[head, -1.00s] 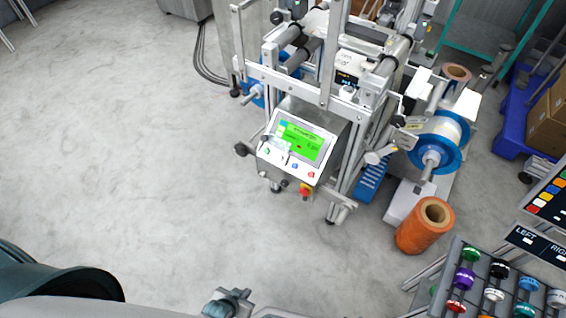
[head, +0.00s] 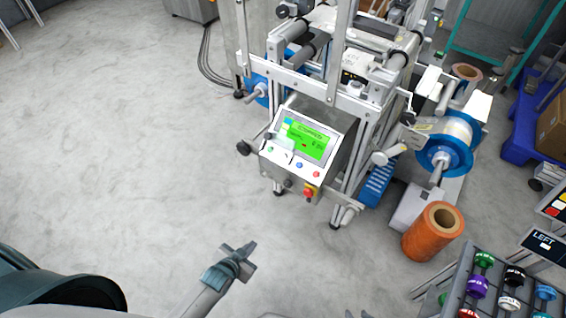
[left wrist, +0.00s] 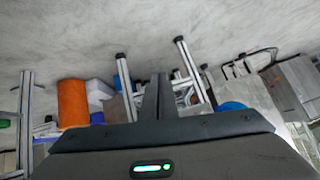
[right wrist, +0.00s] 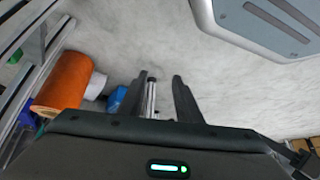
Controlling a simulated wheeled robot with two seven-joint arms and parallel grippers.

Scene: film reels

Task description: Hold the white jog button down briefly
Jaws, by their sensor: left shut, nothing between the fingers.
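The control panel (head: 303,145) sits on the front of the machine, tilted, with a lit green screen. A row of small buttons runs along its lower edge; the white jog button (head: 286,156) appears between the green and blue ones, too small to make out clearly. My left gripper (head: 251,246) is shut and empty, over the floor in front of and below the panel, well apart from it. Its closed fingers show in the left wrist view (left wrist: 157,88). My right gripper (right wrist: 165,78) is open and empty in the right wrist view.
A red emergency stop (head: 309,192) sits below the panel's right end. An orange roll (head: 424,238) stands on the floor to the right, near a rack (head: 451,287) of coloured spools. The floor (head: 130,150) left of the machine is clear.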

